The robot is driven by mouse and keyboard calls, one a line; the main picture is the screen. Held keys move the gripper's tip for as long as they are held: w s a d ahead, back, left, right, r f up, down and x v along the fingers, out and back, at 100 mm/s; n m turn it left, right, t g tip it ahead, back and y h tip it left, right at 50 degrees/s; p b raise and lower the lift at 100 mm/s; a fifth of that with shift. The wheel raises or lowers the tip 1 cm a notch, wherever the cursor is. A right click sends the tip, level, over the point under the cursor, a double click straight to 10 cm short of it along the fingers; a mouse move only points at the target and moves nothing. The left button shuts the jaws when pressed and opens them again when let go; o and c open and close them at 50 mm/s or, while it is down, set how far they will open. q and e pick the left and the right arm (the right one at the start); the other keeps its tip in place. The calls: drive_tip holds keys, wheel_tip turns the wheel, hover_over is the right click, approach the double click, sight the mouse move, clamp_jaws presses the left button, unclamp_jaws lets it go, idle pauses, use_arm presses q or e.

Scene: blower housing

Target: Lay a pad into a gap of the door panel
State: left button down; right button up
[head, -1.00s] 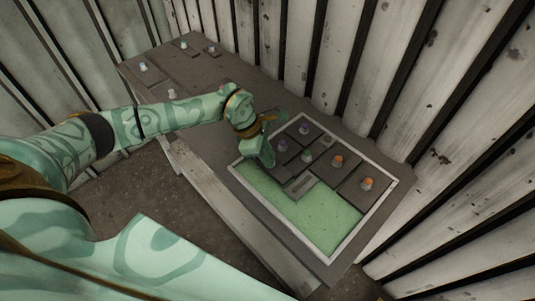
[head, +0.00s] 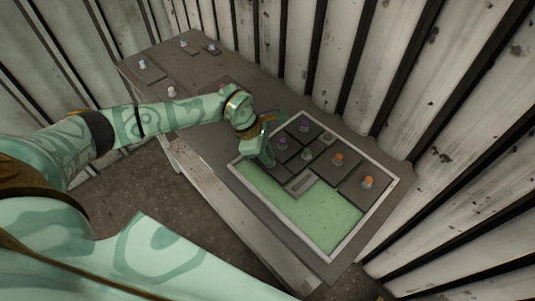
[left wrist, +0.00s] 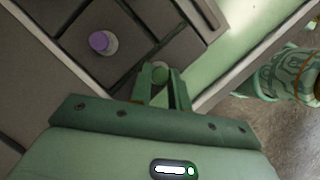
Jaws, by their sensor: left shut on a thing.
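The door panel (head: 328,257) is a light-framed tray with a green floor on the bench. Dark grey pads with purple, green and orange knobs, such as the orange-knobbed pad (head: 361,188), fill its far and right parts. My left gripper (head: 266,160) is at the panel's left corner. In the left wrist view its fingers (left wrist: 160,88) are shut on a pale green knob (left wrist: 160,72); the pad under it is partly hidden by the gripper. A purple-knobbed pad (left wrist: 75,20) lies beside it. I cannot tell whether the held pad rests on the panel floor. My right gripper is not in view.
Bare green floor (head: 318,212) shows along the panel's near side. A low grey pad with a pale bar (head: 299,184) borders it. Several pads with pale knobs, such as one at the far left (head: 145,69), lie on the bench. Corrugated walls (head: 440,90) stand close behind.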

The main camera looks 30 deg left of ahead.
use_arm(q)
drive_tip(key=shift+f, duration=0.25)
idle(0.4)
drive_tip(key=c, duration=0.8)
unclamp_jaws()
drive_tip(key=shift+o, duration=0.2)
wheel_tip(320, 180, up, 7)
drive_tip(key=p, duration=0.5)
drive_tip(key=shift+r, duration=0.15)
